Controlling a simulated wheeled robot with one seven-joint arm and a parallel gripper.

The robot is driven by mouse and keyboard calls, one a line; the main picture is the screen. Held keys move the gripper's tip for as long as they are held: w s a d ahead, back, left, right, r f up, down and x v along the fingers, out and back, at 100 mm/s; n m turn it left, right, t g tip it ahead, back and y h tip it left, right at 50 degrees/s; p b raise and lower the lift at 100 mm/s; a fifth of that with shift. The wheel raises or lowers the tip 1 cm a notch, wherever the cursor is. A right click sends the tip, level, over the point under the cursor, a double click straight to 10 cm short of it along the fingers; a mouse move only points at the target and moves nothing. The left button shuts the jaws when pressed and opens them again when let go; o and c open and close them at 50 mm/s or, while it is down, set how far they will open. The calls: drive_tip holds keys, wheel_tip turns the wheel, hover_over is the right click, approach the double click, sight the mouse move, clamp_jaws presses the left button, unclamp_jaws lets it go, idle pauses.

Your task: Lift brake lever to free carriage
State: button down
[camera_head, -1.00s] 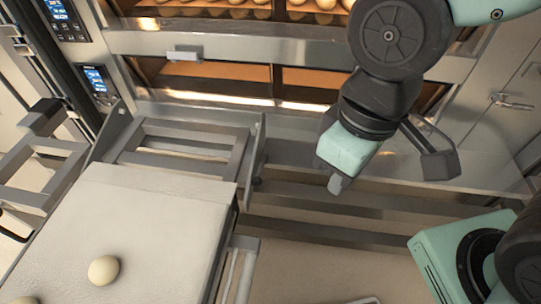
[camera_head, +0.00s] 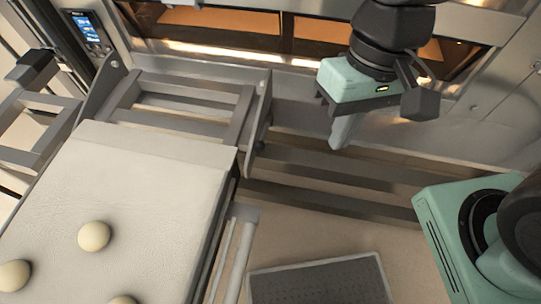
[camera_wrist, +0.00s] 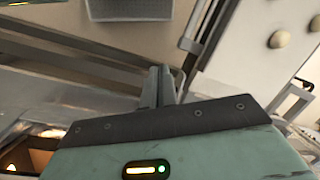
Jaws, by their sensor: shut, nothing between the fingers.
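The carriage is a grey metal frame (camera_head: 190,87) in front of the oven, with a pale cloth-covered loading board (camera_head: 150,180) on it. A grey bar with a blocky end (camera_head: 245,213) runs along the board's right side; a bar end also shows in the wrist view (camera_wrist: 187,45). I cannot tell for sure which part is the brake lever. My gripper (camera_head: 340,135) is shut and empty, pointing down to the right of the carriage frame, apart from it. In the wrist view, its fingers (camera_wrist: 157,85) are together with nothing between them.
Several dough balls (camera_head: 94,236) lie on the board. The lit oven (camera_head: 225,50) is behind my gripper. Low metal rails (camera_head: 330,175) cross below it.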

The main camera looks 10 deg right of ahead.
sight(264, 133)
drive_tip(key=w+f+m+y+b, duration=0.2)
drive_tip(key=w+f+m+b, duration=0.3)
drive_tip(key=f+m, duration=0.3)
drive_tip(key=w+f+m+t+y+b, duration=0.1)
drive_tip(key=w+f+m+y+b, duration=0.2)
drive_tip(key=w+f+m+b, duration=0.2)
drive_tip(key=w+f+m+y+b, duration=0.2)
drive_tip(key=w+f+m+b, duration=0.4)
drive_tip(key=f+m+b, duration=0.3)
wheel_tip(264, 133, down, 7)
drive_tip(key=m, duration=0.4)
drive_tip(key=shift+d+r+t+y+b, duration=0.2)
drive_tip(key=shift+d+t+y+b, duration=0.1)
drive_tip(key=shift+d+y+b, duration=0.1)
drive_tip(key=b+x, duration=0.4)
drive_tip(key=x, duration=0.6)
drive_tip(key=shift+f, duration=0.3)
drive_tip(key=shift+w+a+r+p, duration=0.2)
drive_tip(key=shift+w+r, duration=0.1)
drive_tip(key=shift+r, duration=0.35)
drive_tip(key=shift+w+a+r+p, duration=0.1)
drive_tip(key=shift+w+a+r, duration=0.2)
drive_tip(key=shift+r, duration=0.3)
drive_tip(key=shift+w+a+r+p, duration=0.15)
drive_tip(key=shift+w+r, duration=0.2)
drive_tip(key=shift+r, duration=0.3)
drive_tip(key=shift+r, duration=0.1)
